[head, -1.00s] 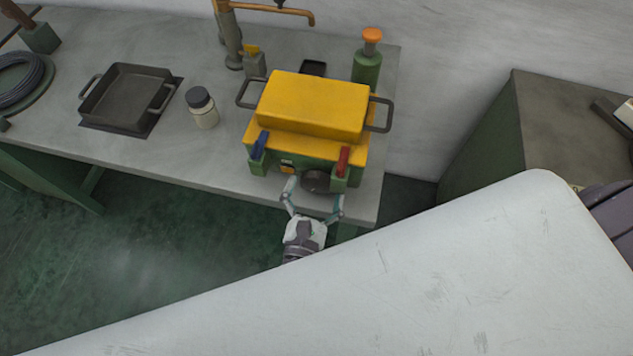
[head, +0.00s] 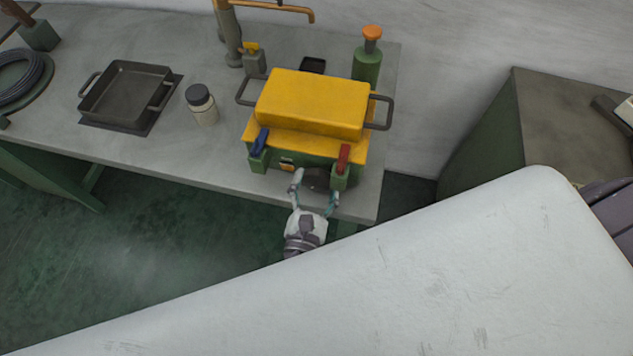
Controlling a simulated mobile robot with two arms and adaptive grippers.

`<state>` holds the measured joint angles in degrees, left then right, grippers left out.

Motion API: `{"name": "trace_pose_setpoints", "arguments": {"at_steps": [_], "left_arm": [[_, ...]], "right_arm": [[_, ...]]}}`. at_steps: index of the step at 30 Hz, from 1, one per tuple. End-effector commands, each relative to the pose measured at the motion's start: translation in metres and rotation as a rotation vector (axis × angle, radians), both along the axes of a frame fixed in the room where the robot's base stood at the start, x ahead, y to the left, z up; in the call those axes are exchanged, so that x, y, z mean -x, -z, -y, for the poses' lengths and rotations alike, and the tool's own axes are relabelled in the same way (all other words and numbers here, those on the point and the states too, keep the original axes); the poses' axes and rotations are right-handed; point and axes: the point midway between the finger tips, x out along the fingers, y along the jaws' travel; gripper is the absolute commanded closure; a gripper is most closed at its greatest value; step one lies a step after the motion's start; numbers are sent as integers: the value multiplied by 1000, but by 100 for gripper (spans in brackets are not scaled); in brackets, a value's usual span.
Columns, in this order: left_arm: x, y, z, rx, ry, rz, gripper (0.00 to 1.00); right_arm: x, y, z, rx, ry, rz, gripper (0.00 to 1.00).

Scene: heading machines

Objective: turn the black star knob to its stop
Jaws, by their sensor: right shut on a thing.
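The black star knob (head: 316,178) is on the front of a yellow and green machine (head: 312,104), low down between a blue lever and a red lever. Only its dark upper part shows, and its exact outline is hard to make out. My right gripper (head: 315,190) is in front of the machine with its two fingers on either side of the knob, shut on it. My left gripper is not in view.
A black tray (head: 125,96), a jar (head: 201,106) and a green bottle with an orange cap (head: 367,62) stand on the grey bench (head: 180,150). A large white surface fills the lower right.

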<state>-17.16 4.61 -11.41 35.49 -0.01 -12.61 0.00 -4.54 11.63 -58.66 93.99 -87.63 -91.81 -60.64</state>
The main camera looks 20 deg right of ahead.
Motion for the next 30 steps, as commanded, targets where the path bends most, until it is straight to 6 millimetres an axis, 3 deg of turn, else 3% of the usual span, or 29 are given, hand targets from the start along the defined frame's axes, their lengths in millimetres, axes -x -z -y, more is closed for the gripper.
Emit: {"name": "trace_pose_setpoints", "arguments": {"at_steps": [30], "left_arm": [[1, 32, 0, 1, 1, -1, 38]], "right_arm": [[1, 2, 1, -476, 3, 321, 61]]}}
